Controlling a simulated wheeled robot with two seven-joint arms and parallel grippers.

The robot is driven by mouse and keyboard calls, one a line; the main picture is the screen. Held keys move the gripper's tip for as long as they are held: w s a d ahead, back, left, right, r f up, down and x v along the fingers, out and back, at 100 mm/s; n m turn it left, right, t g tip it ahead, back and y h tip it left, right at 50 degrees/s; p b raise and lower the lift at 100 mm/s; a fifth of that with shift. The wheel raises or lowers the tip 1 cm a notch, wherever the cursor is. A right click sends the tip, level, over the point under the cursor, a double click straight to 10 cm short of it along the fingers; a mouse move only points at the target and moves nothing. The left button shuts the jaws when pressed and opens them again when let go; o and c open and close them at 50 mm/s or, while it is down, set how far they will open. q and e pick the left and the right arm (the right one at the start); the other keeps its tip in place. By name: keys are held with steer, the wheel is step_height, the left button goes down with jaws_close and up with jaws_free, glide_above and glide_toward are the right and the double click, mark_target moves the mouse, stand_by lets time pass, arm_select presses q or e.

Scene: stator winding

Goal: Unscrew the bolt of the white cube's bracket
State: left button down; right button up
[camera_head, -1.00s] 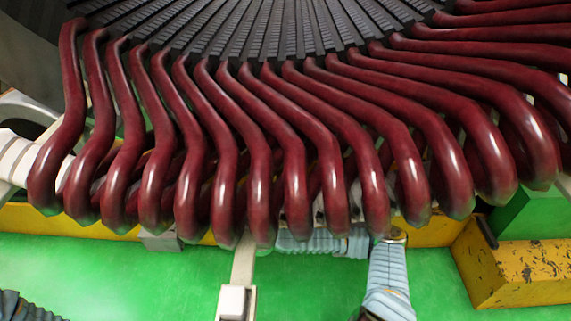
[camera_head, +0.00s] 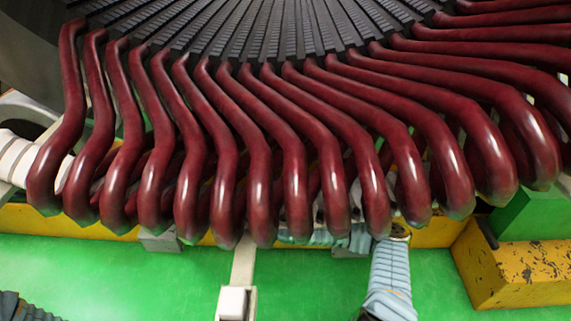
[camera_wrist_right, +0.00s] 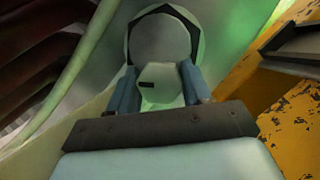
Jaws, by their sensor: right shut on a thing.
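The white cube (camera_head: 236,303) is at the bottom centre of the head view, on a pale strip (camera_head: 243,262) that runs up under the red coils. In the right wrist view my right gripper (camera_wrist_right: 159,74) has its two blue fingers shut on a pale piece with a dark slot, which looks like the bolt (camera_wrist_right: 160,84). A round pale disc with a dark angular rim (camera_wrist_right: 162,38) is just beyond it. In the head view the coils hide the right fingers; only my pale ribbed right arm shows. My left gripper is out of view.
Dark red coil ends (camera_head: 262,180) overhang the work area below the dark stator core (camera_head: 290,28). A worn yellow block (camera_head: 515,275) stands at the right.

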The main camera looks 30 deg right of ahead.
steer(key=shift+n, duration=0.3)
steer(key=shift+d+n+t+y+b, duration=0.1)
steer(key=shift+n+t+y+b, duration=0.2)
steer(key=shift+n+t+b, duration=0.65)
steer(key=shift+n+t+y+p, duration=0.15)
steer(key=shift+n+t+y, duration=0.45)
steer(key=shift+n, duration=1.2)
steer(key=shift+n+t+y+p, duration=0.15)
steer(key=shift+n+t+y, duration=0.45)
steer(key=shift+n, duration=1.15)
steer(key=o, duration=1)
steer(key=shift+o, duration=0.2)
steer(key=v, duration=1.3)
steer(key=shift+s+a, duration=0.25)
steer(key=shift+s, duration=0.1)
